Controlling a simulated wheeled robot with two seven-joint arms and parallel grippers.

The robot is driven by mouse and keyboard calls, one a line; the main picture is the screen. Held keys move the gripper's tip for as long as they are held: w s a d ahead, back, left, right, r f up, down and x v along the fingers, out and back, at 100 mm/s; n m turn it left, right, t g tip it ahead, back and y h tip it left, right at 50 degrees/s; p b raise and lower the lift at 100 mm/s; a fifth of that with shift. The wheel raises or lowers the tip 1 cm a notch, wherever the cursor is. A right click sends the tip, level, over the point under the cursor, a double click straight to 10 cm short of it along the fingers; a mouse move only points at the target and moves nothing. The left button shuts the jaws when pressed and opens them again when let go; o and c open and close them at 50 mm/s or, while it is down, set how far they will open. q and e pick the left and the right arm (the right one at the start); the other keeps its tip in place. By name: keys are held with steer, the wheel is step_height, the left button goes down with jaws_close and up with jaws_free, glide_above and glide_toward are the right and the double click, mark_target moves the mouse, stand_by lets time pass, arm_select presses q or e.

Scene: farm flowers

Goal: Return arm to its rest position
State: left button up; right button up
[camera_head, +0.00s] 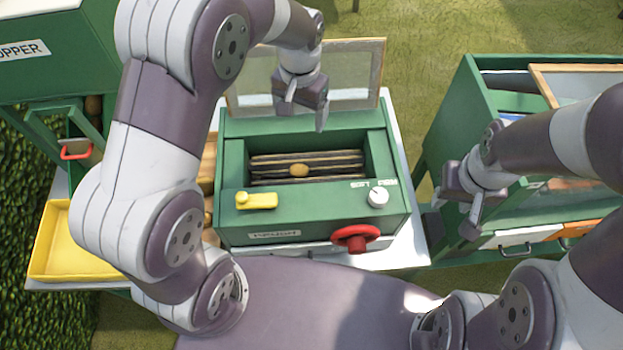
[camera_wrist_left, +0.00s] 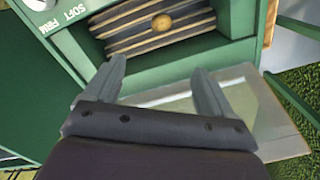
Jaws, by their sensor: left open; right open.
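My left arm reaches up from the lower left of the head view and bends over to the machine. My left gripper (camera_head: 306,108) is open and empty above the back edge of the green machine (camera_head: 315,222). In the left wrist view the left gripper (camera_wrist_left: 160,80) shows two spread fingers with nothing between them. A small round brown item (camera_head: 299,171) lies on the dark slats in the machine's opening, apart from the fingers; it also shows in the left wrist view (camera_wrist_left: 162,22). My right gripper (camera_head: 463,208) is open and empty at the right, by the green cabinet.
The machine has a yellow lever (camera_head: 257,201), a white SOFT/FIRM knob (camera_head: 377,198) and a red wheel (camera_head: 355,238). A framed clear panel (camera_head: 362,75) stands behind it. A yellow tray (camera_head: 62,245) is at the left. The green cabinet (camera_head: 450,110) stands at the right.

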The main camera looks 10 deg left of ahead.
arm_select(q)
steer(key=s+a+n, duration=0.1)
steer(key=s+a, duration=0.2)
steer(key=s, duration=0.3)
steer(key=s+a+f+n+t+b, duration=0.1)
steer(key=s+a, duration=0.2)
steer(key=s, duration=0.4)
steer(key=shift+s+n+b, duration=0.3)
steer(key=shift+f, duration=0.1)
